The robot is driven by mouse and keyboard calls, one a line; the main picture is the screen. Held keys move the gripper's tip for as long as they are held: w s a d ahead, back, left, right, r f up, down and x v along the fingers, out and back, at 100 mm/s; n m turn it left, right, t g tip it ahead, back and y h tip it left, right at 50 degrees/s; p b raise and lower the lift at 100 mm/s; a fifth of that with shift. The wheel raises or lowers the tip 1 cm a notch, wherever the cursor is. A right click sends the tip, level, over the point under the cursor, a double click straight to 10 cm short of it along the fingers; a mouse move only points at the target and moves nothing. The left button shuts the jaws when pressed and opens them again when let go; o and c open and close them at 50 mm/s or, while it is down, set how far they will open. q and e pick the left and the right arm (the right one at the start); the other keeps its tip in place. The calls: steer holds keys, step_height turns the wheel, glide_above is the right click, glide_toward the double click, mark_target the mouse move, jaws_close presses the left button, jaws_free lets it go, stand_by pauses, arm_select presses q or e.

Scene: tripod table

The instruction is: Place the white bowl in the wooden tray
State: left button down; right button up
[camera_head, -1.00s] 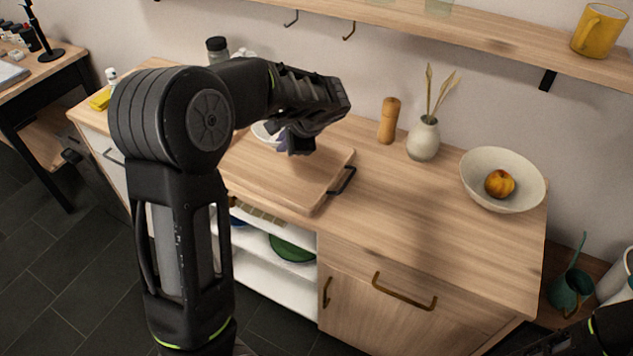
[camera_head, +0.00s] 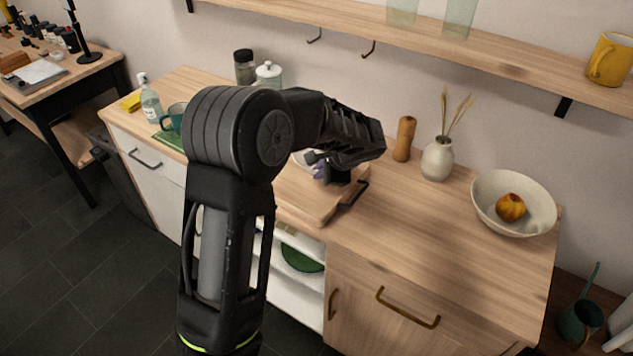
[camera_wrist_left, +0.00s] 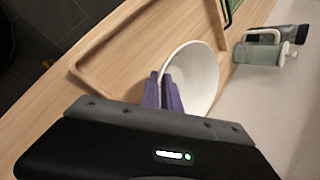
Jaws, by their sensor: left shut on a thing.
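The white bowl (camera_wrist_left: 205,75) shows clearly in the left wrist view. In the head view only a sliver of the bowl (camera_head: 303,159) shows behind my arm. My left gripper (camera_wrist_left: 165,92) has its purple fingers shut on the bowl's rim. In the head view the gripper (camera_head: 325,170) is over the wooden tray (camera_head: 318,208), near its dark handle. The tray's raised rim (camera_wrist_left: 88,78) also shows in the wrist view, with the bowl over its right part. I cannot tell whether the bowl touches the tray. My arm hides much of the tray. My right gripper is out of view.
A wooden mill (camera_head: 404,139), a vase (camera_head: 437,160) and a cream bowl with fruit (camera_head: 514,203) stand to the right on the counter. Jars (camera_head: 268,75), a teal mug (camera_head: 174,118) and a bottle (camera_head: 150,98) are to the left. The front right counter is clear.

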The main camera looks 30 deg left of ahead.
arm_select(q)
steer(key=shift+f, duration=0.65)
steer(key=shift+f, duration=1.9)
steer(key=c, duration=2)
jaws_free()
steer(key=shift+f, duration=0.2)
steer(key=shift+c, duration=0.2)
steer(key=shift+o, duration=0.8)
steer(key=shift+r, duration=0.2)
